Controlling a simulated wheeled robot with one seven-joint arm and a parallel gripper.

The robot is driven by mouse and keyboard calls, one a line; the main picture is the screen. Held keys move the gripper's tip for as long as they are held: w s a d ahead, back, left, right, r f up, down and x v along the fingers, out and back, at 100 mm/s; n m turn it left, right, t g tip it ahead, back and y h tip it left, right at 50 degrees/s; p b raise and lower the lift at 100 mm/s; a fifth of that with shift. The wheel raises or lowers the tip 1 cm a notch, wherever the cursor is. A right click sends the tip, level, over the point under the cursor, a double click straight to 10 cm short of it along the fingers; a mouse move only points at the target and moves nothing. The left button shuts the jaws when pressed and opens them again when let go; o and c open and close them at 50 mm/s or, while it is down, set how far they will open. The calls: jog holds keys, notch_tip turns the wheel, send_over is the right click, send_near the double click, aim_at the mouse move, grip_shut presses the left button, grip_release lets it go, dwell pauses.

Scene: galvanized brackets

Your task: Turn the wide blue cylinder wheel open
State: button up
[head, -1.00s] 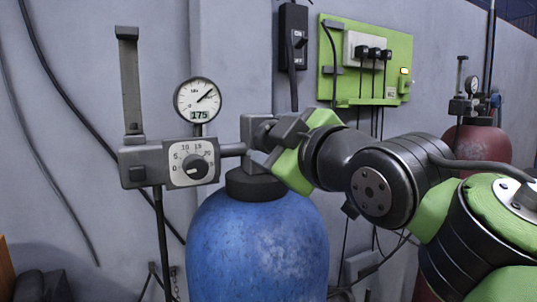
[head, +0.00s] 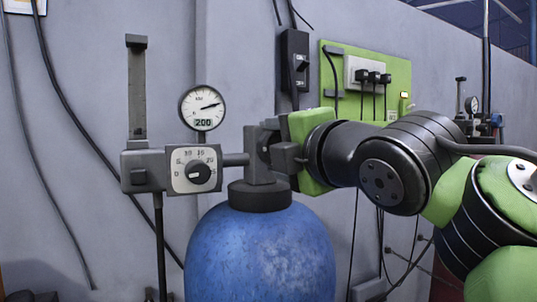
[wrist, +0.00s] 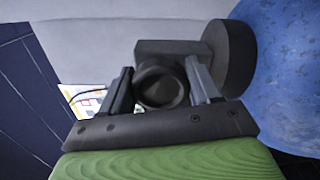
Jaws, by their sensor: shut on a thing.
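The wide blue cylinder (head: 262,255) stands upright in front of the wall, with a dark collar (head: 260,196) and a grey valve block (head: 256,158) on top. My gripper (head: 275,144) comes in from the right and is shut on the valve's wheel, which it mostly hides in the head view. In the wrist view the round dark wheel (wrist: 160,86) sits between the two fingers, and the blue cylinder (wrist: 288,75) is at the right. The round gauge (head: 202,107) left of the valve shows 200 on its display.
A grey regulator box with a dial (head: 194,170) joins the valve on the left, below the gauge. A green panel (head: 366,80) with plugs and a black switch box (head: 295,68) hang on the wall. Cables hang along the wall.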

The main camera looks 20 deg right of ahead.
jog(key=n+b, duration=0.1)
jog(key=n, duration=0.4)
jog(key=shift+n, duration=0.3)
dwell(0.4)
jog(key=o, duration=1)
jog(key=shift+s+r, duration=0.1)
jog(key=s+d+p, duration=0.1)
jog(key=s, duration=1.4)
jog(key=shift+s+d, duration=0.25)
jog(key=shift+d, duration=0.1)
